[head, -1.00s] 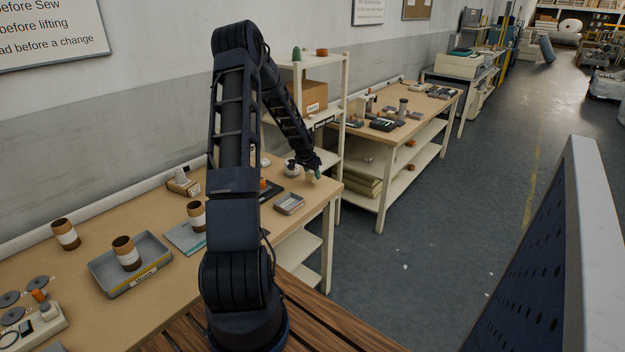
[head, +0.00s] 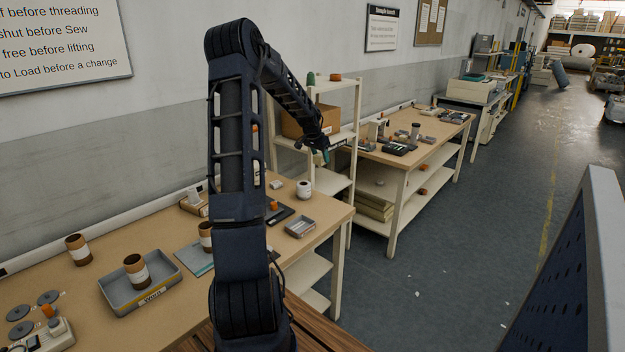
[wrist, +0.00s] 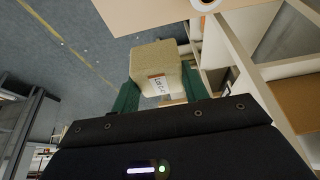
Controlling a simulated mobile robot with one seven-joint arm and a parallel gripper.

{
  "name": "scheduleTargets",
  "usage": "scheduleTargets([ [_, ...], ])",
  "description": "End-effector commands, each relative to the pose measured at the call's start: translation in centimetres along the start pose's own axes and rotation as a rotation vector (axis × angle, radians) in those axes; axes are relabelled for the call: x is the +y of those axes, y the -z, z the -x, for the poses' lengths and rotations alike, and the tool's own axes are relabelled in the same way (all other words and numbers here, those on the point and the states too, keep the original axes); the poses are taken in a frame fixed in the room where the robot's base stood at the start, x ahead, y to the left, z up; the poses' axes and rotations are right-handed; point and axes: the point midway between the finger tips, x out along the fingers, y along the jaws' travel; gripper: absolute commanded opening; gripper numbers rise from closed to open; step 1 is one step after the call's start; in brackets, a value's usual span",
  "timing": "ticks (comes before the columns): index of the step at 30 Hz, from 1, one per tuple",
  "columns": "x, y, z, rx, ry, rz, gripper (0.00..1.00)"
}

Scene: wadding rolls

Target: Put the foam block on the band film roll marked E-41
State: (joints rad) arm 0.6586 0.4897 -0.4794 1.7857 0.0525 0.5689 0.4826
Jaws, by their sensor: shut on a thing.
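My gripper (head: 323,152) is raised above the right end of the long workbench (head: 225,262), to the right of and higher than a white roll with a dark core (head: 304,190). In the wrist view its green fingers (wrist: 158,92) are shut on a beige foam block (wrist: 157,67) with a small printed label. Other brown-and-white rolls are a standing one at the left (head: 78,250), one in the grey tray (head: 137,272) and one partly behind my arm (head: 205,236). No E-41 mark is readable. The top of a roll shows in the wrist view (wrist: 205,4).
The grey tray (head: 168,283) is labelled Worn. A small grey tray (head: 299,228) and a dark tray (head: 281,215) lie near the bench's right end. A shelf rack (head: 345,130) with a cardboard box stands just behind my gripper. Open floor (head: 430,260) lies to the right.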

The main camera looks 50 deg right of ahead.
Motion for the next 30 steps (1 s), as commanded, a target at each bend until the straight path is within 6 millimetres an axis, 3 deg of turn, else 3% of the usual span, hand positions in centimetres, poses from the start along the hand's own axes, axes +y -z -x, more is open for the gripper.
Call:
scheduleTargets([
  [1, -1.7, 0.6, 0.6, 0.003, 0.002, 0.006, 0.23],
  [6, -6.6, 2.1, 2.9, 0.002, 0.001, 0.004, 0.23],
  [9, -8.9, 2.6, 4.1, 0.003, 0.001, 0.004, 0.23],
  [14, -10.7, 2.9, 5.0, 0.001, -0.001, 0.002, 0.23],
  [20, -10.9, 1.7, 2.3, -0.002, -0.004, 0.001, 0.23],
  [30, -10.9, -1.1, -4.5, -0.002, -0.004, 0.002, 0.23],
])
